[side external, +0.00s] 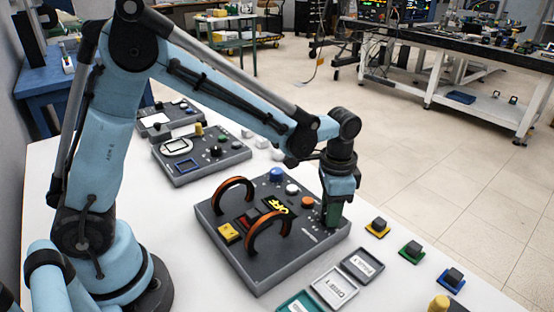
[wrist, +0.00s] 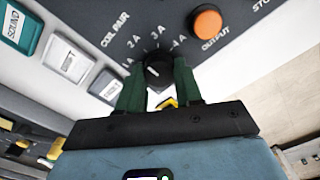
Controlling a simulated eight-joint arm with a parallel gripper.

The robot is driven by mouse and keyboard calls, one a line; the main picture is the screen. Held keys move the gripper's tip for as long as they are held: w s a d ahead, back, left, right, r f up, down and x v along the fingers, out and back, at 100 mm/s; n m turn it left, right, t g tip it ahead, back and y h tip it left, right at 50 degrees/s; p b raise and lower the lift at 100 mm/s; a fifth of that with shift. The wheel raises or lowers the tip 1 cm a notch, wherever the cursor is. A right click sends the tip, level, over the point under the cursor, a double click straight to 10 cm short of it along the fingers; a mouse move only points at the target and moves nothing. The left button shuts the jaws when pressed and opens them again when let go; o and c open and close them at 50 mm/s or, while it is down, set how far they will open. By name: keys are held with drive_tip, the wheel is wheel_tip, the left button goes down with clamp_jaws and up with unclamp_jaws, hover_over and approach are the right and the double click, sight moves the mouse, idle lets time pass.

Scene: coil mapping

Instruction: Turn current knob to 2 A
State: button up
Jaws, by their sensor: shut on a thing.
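The current knob (wrist: 154,72) is a black dial with a small white mark on its face. It sits on the dark grey coil panel (wrist: 95,14), below a printed arc of labels from 1 A to 4 A. I cannot tell for sure which label the mark points to. My gripper (wrist: 158,66) has its two green fingers shut on the knob, one on each side. In the side external view my gripper (side external: 333,213) points straight down at the right corner of the panel (side external: 262,276) and hides the knob.
An orange output button (wrist: 207,24) sits close to the knob. Two orange-and-black coils (side external: 268,238) stand upright on the panel by an OFF display (side external: 278,206). Labelled trays (side external: 333,288) lie in front, and several small coloured blocks (side external: 411,251) lie to the right.

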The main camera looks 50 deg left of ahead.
idle(0.5)
drive_tip(key=o, duration=1)
drive_tip(key=shift+o, duration=0.2)
wheel_tip(320, 180, up, 12)
drive_tip(key=s+a+f+n+t, duration=0.2)
drive_tip(key=s+a+n+t, duration=0.4)
drive_tip(key=s+a, duration=0.3)
drive_tip(key=s+t, duration=0.1)
drive_tip(key=s, duration=0.1)
drive_tip(key=shift+s+a+f+n, duration=0.2)
drive_tip(key=shift+s+f+n, duration=0.1)
drive_tip(key=shift+s+n, duration=0.1)
